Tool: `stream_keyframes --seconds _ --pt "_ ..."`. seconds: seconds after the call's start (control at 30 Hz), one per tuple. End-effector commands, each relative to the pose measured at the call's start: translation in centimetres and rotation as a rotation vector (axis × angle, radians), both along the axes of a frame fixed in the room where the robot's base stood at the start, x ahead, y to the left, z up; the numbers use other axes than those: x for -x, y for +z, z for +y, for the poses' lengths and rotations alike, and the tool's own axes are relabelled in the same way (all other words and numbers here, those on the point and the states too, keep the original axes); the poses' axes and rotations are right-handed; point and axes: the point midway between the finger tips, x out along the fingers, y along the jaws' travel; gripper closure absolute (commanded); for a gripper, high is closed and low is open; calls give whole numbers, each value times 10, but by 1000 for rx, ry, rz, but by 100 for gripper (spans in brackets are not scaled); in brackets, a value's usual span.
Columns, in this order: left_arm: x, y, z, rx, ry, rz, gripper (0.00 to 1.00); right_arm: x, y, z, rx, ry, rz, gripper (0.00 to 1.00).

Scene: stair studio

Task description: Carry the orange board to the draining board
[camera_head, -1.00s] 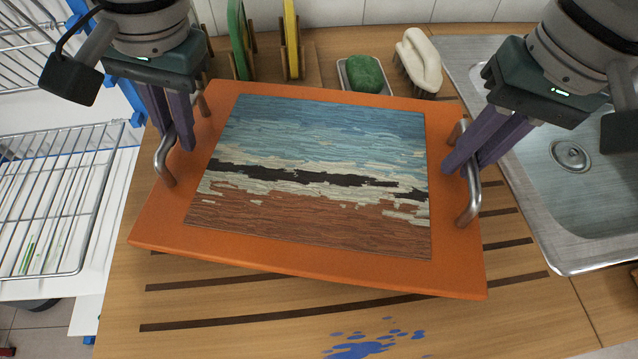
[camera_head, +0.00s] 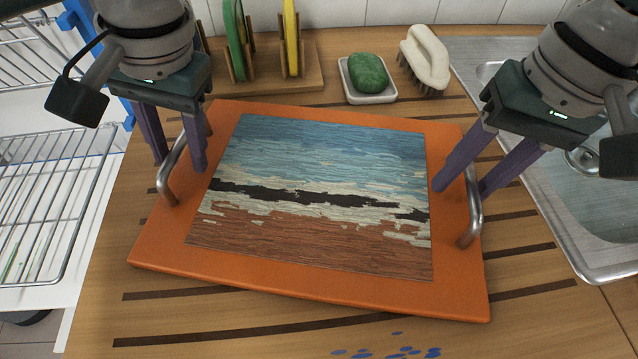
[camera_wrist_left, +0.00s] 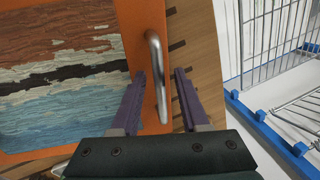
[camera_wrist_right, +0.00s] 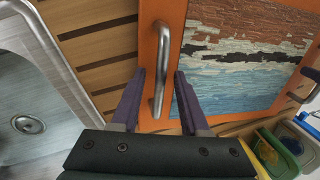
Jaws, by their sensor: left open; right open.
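The orange board (camera_head: 310,285), with a blue, white, dark and brown textured picture on top, lies slightly turned on the wooden draining board (camera_head: 220,308) with dark strips. It has a metal handle at each side. My left gripper (camera_head: 180,165) is open, its fingers on either side of the left handle (camera_head: 168,188); the left wrist view shows the handle (camera_wrist_left: 157,75) between them. My right gripper (camera_head: 462,191) is open astride the right handle (camera_head: 473,215); the right wrist view shows that handle (camera_wrist_right: 161,60) between the fingers.
Behind the board stand a wooden rack (camera_head: 310,82) with green and yellow plates, a green soap (camera_head: 368,72) in a white dish (camera_head: 372,99), and a white brush (camera_head: 425,55). A steel sink (camera_head: 575,230) is at right, a wire rack (camera_head: 50,200) at left. Blue splashes (camera_head: 400,352) mark the front.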

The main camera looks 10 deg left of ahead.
Motion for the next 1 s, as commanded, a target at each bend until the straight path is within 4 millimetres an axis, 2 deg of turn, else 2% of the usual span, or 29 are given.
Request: stream_keyframes --seconds 0.17,0.27,0.37,0.7,1.0 --pt "0 1 0 0 0 0 55 0 0 0 0 0 0 55" --pt "-1 8 -2 2 0 -2 55 0 0 0 0 0 0 55" --pt "-1 25 -5 2 -3 -4 55 0 0 0 0 0 0 55" --pt "-1 101 -19 -1 -2 -7 55 0 0 0 0 0 0 55" --pt "0 118 -23 -1 0 -1 55 -1 4 -1 -1 0 -2 55"
